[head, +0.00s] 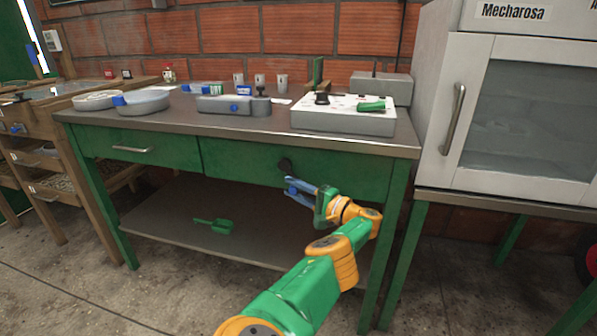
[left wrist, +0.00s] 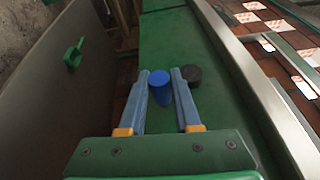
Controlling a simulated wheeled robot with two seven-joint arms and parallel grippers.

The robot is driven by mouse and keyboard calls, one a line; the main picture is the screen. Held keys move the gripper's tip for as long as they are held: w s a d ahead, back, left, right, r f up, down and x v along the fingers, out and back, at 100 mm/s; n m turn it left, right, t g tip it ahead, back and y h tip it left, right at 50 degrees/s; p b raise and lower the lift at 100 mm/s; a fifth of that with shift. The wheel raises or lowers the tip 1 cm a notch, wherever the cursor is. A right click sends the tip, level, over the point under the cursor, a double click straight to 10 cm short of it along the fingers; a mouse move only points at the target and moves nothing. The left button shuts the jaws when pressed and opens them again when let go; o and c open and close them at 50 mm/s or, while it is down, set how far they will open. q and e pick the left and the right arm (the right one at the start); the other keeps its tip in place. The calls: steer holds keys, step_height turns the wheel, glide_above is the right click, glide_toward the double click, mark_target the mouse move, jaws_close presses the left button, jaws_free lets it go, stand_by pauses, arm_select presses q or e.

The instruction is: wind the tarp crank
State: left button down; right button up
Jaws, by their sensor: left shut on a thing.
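The crank is on the green front of the workbench, right of the middle. Its dark round hub (head: 285,165) shows just above my left gripper (head: 291,188) in the head view, and the hub (left wrist: 194,74) is beside the right finger in the left wrist view. The crank's blue cylindrical handle (left wrist: 160,88) stands between the two light-blue fingers of my left gripper (left wrist: 162,76), which is shut on it. The crank's arm between hub and handle is mostly hidden. My right gripper is not in view.
The workbench (head: 165,118) carries bowls, cups and a grey control box (head: 343,119) on top. A green scoop (head: 213,225) lies on its lower shelf (head: 165,240). A white glass-door cabinet (head: 520,120) stands at right. Concrete floor is open in front.

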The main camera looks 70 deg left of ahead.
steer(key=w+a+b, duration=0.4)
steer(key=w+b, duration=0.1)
arm_select(q)
steer(key=shift+s+a+f+m+g+y+b, duration=0.2)
steer(key=shift+s+a+m+y+b, duration=0.3)
steer(key=shift+m+y+b, duration=0.65)
steer(key=shift+s+a+f+m+g+y+b, duration=0.1)
steer(key=shift+s+a+f+m+y+b, duration=0.4)
steer(key=shift+y, duration=1.15)
steer(key=shift+s+a+r+m+g+y+b, duration=0.15)
steer(key=shift+s+m+y+b, duration=0.5)
steer(key=shift+m+y, duration=0.65)
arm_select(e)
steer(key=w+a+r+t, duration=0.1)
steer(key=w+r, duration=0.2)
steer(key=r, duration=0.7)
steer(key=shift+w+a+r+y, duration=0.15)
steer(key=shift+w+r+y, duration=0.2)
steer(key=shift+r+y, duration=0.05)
arm_select(q)
steer(key=shift+a, duration=0.1)
steer(key=c, duration=0.6)
jaws_free()
steer(key=shift+s+n, duration=0.15)
steer(key=shift+n, duration=0.1)
steer(key=shift+f, duration=0.1)
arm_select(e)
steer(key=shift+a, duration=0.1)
arm_select(q)
steer(key=shift+f, duration=0.1)
